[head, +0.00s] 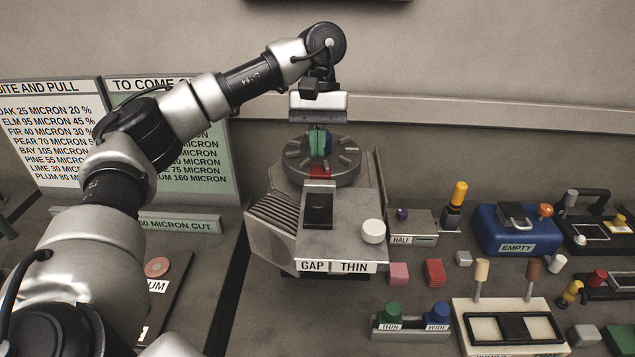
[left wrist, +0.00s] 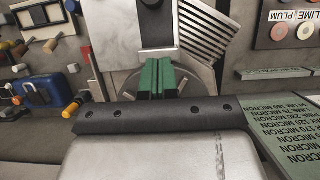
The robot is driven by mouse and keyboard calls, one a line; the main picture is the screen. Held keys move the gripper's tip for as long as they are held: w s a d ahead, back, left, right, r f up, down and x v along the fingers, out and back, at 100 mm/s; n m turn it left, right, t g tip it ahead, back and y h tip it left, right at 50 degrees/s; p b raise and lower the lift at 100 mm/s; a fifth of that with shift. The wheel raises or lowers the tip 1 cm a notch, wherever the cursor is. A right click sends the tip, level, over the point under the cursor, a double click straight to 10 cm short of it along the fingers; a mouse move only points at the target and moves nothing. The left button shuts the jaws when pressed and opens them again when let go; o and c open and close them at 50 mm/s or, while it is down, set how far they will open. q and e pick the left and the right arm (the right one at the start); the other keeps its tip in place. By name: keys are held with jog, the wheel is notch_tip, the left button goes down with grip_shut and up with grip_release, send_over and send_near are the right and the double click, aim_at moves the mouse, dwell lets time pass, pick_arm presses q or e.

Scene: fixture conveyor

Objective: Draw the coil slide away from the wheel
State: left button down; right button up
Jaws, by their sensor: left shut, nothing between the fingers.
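The wheel (head: 296,160) is a round grey disc with radial slots, at the back of the machine in the head view. It also shows behind my fingers in the left wrist view (left wrist: 194,86). A dark block with a square black face (head: 318,209), perhaps the coil slide, sits on the grey top plate in front of the wheel. A small red part (head: 320,172) lies between block and wheel. My left gripper (head: 319,152) is over the wheel, its fingers pointing down, shut and empty. Its green fingers (left wrist: 156,78) are together in the wrist view. Whether they touch anything is unclear. My right gripper is out of view.
Boards with text stand at left.

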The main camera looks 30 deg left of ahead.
aim_at(318, 207)
pick_arm(q)
jog(key=f, duration=0.3)
jog(key=shift+d+f, duration=0.3)
jog(key=shift+f, duration=0.1)
jog(key=s, duration=0.1)
jog(key=s+d+p, duration=0.1)
jog(key=s+p, duration=0.1)
jog(key=shift+d+r, duration=0.25)
jog(key=shift+d, duration=0.05)
jog(key=shift+s+d+p, duration=0.2)
jog(key=shift+s+p, duration=0.1)
jog(key=shift+s, duration=0.1)
jog(key=shift+d+f, duration=0.1)
jog(key=shift+f, duration=0.1)
jog(key=shift+s+d, duration=0.15)
jog(key=shift+s, duration=0.1)
jog(key=s+b, duration=0.1)
jog(key=s+d+b, duration=0.1)
jog(key=shift+s+d+f, duration=0.15)
jog(key=shift+s+d, duration=0.3)
jog(key=shift+s, duration=0.05)
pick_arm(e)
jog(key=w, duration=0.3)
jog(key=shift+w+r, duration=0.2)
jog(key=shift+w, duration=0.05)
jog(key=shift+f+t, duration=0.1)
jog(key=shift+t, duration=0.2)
